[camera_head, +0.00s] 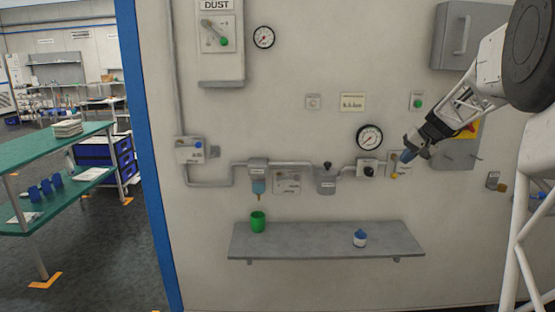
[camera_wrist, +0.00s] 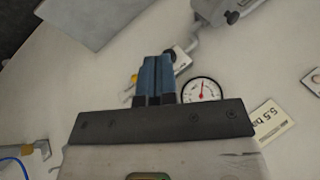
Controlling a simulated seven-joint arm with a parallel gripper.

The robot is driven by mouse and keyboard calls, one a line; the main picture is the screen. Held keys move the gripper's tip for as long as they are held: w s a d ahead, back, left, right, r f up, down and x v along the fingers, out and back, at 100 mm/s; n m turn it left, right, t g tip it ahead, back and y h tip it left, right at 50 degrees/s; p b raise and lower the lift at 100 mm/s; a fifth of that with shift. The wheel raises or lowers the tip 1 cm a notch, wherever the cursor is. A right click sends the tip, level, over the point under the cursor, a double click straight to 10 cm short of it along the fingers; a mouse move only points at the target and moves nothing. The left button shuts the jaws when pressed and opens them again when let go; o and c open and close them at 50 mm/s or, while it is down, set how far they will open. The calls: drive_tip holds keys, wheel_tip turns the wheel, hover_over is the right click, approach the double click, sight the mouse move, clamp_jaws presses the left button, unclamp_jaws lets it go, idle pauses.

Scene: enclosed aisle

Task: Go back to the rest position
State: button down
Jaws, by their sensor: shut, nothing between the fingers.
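My gripper (camera_head: 408,155) is in front of the wall panel at the right in the head view, its fingertips near a small valve plate with a yellow part (camera_head: 395,174). In the wrist view its blue fingers (camera_wrist: 154,78) are together, with nothing between them. I cannot tell whether the fingertips touch the plate. A round gauge (camera_head: 369,138) is just left of my gripper; it also shows beside the fingers in the wrist view (camera_wrist: 202,91).
A grey shelf (camera_head: 325,247) on the wall holds a green cup (camera_head: 258,222) and a white-and-blue container (camera_head: 360,238). A pipe with several fittings runs above it. A grey box (camera_head: 466,36) and a red-and-yellow switch (camera_head: 467,130) are near my arm. Green-topped benches (camera_head: 60,146) stand left.

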drive_tip(key=s+a+r+g+h, duration=0.1)
drive_tip(key=s+a, duration=0.5)
drive_tip(key=s, duration=0.3)
drive_tip(key=s+a+n+h, duration=0.1)
drive_tip(key=s+a, duration=0.5)
drive_tip(key=s, duration=0.2)
drive_tip(key=s+a+r+g+h, duration=0.1)
drive_tip(key=s+a, duration=0.4)
drive_tip(key=s, duration=0.4)
drive_tip(key=s+a+f, duration=0.2)
drive_tip(key=s+f, duration=0.1)
drive_tip(key=s, duration=0.6)
drive_tip(key=s+a+f+n+h, duration=0.1)
drive_tip(key=s+f, duration=0.3)
drive_tip(key=s, duration=0.5)
drive_tip(key=s+a+f+h, duration=0.1)
drive_tip(key=s+a+f, duration=0.2)
drive_tip(key=s, duration=0.7)
drive_tip(key=shift+a+f+n, duration=0.35)
drive_tip(key=shift+a+n, duration=0.05)
drive_tip(key=shift+a, duration=0.05)
